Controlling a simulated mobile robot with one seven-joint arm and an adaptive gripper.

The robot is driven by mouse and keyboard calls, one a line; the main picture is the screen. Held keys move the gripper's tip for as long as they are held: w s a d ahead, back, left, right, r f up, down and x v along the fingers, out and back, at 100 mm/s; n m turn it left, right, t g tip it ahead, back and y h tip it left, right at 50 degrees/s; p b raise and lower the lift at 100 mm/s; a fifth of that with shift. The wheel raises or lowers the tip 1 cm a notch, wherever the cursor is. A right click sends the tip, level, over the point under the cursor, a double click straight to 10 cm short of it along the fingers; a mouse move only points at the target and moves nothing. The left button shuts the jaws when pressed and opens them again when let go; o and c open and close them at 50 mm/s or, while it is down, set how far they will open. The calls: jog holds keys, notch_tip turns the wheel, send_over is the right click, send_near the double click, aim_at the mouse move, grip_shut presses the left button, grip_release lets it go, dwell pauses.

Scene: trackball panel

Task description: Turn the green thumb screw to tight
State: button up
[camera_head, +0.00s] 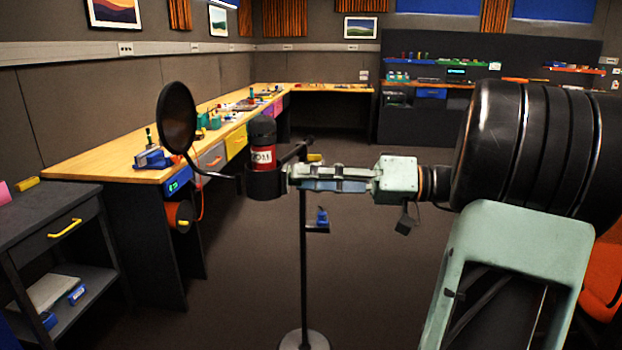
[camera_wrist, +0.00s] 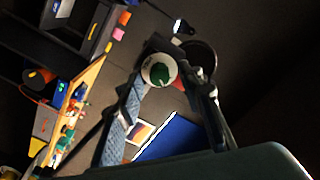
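The green thumb screw (camera_wrist: 159,75) shows in the wrist view as a green knob on a pale round dial with small dark marks. The marks are too small to read. In the head view the screw is not visible. My gripper (camera_wrist: 168,94) is open, with one finger on each side below the dial; I cannot tell whether either touches it. In the head view my gripper (camera_head: 291,174) points left, close to the dark holder (camera_head: 265,185) of an upright black-and-red cylinder (camera_head: 263,155).
A round black disc (camera_head: 177,118) on a curved arm stands left of the cylinder. A thin stand pole (camera_head: 303,265) drops to a round base (camera_head: 303,341). A small shelf (camera_head: 317,229) holds a blue item. A cluttered wooden bench (camera_head: 100,163) runs behind.

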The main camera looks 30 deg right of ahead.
jog(key=v, duration=1.2)
jog(key=shift+w, duration=0.1)
